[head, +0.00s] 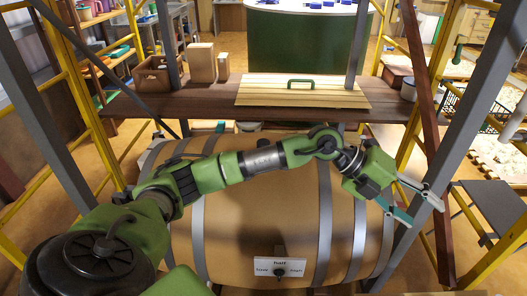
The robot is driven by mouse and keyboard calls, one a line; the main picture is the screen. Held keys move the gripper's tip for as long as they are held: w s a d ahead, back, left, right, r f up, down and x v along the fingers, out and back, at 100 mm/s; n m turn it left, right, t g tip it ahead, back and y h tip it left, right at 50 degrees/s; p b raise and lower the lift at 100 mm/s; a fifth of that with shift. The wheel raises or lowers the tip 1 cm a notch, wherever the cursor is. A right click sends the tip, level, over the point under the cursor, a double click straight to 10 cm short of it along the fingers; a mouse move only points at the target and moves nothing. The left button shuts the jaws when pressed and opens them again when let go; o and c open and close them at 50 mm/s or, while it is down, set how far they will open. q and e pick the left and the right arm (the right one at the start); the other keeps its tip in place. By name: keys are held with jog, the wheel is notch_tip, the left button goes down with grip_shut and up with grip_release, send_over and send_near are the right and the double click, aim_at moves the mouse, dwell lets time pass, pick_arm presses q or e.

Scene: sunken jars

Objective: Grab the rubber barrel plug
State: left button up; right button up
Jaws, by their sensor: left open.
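A large wooden barrel (262,215) with grey metal hoops lies on its side in front of me. I cannot pick out a rubber plug for certain; my arm hides part of the barrel's upper side. A small dark knob (279,272) sits on a white label (293,267) low on the barrel. My left arm reaches across above the barrel. My left gripper (424,212) is at the barrel's right end, its fingers spread and empty, pointing down and right. My right gripper is not in view.
A dark plank shelf (200,104) behind the barrel bears a slatted wooden lid (302,92) with a green handle, a wooden crate (157,73) and boxes (203,62). Grey posts and yellow rails stand on both sides. A dark red beam (432,150) stands close by the left gripper.

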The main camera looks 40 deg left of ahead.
pick_arm(q)
jog(key=w+a+f+n+y, duration=0.1)
jog(key=w+a+y, duration=0.15)
jog(key=a, duration=0.35)
jog(key=w+a+f+y, duration=0.1)
jog(key=a+f+y, duration=0.15)
jog(key=a, duration=0.35)
jog(key=s+a+r+n+g+y, duration=0.1)
jog(key=a+r+n+y, duration=0.15)
jog(key=a, duration=0.75)
jog(key=s+a+r+n+y, duration=0.1)
jog(key=a+r+n+y, duration=0.2)
jog(key=a, duration=0.8)
jog(key=s+a+r+n+g+y, duration=0.15)
jog(key=a+y, duration=0.35)
jog(key=a, duration=0.5)
jog(key=p+x, duration=0.1)
jog(key=x, duration=0.6)
jog(key=shift+w+a+f, duration=0.1)
jog(key=shift+w, duration=0.1)
jog(key=p+x, duration=0.1)
jog(key=x, duration=0.3)
jog(key=shift+w+f+p, duration=0.2)
jog(key=shift+f+p, duration=0.05)
jog(key=shift+p, duration=0.05)
jog(key=shift+w+a+f, duration=0.1)
jog(key=shift+a+f, duration=0.05)
jog(key=shift+f, duration=0.3)
jog(key=shift+c, duration=0.3)
jog(key=c, duration=1.1)
